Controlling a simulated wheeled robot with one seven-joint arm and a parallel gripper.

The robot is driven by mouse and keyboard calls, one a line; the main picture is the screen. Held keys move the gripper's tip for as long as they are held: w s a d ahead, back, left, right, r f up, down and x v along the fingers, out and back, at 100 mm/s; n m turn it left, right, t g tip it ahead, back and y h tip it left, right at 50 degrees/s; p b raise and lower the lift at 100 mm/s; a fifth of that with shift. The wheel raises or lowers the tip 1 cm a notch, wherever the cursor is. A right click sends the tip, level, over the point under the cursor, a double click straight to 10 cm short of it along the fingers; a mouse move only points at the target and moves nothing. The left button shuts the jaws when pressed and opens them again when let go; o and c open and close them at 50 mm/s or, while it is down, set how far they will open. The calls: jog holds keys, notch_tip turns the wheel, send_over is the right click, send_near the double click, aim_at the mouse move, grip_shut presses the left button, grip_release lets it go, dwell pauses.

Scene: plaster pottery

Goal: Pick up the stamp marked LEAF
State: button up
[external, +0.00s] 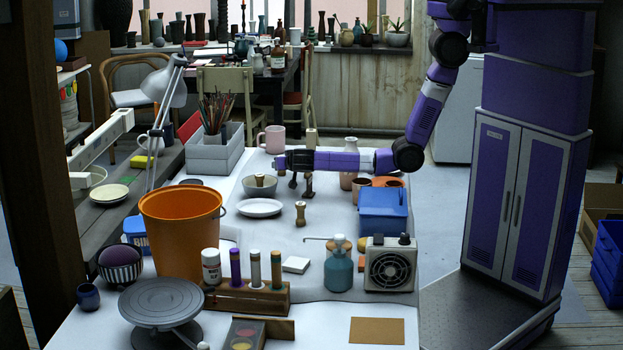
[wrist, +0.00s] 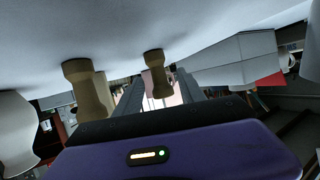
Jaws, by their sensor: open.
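A tan wooden stamp (external: 300,213) stands upright on the white table, in front of my gripper in the external view. Another wooden stamp (external: 312,137) stands farther back beside the pink mug, and a small wooden piece (external: 260,181) shows at the bowl. No mark is readable on any of them, so I cannot tell which is LEAF. My gripper (external: 301,187) is open and empty above the table. The wrist view is upside down. There, one wooden stamp (wrist: 156,73) shows between the fingers and another (wrist: 86,88) stands to their left, both apart from them.
A white plate (external: 260,207) and a bowl (external: 259,190) are close to the gripper. A grey caddy (external: 213,155) and pink mug (external: 271,138) stand behind. A blue box (external: 383,212), teal bottle (external: 338,270) and orange bucket (external: 180,235) surround the clear middle.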

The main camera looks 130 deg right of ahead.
jog(key=shift+x, duration=1.55)
jog(key=shift+c, duration=0.2)
grip_shut()
jog(key=shift+r, duration=0.2)
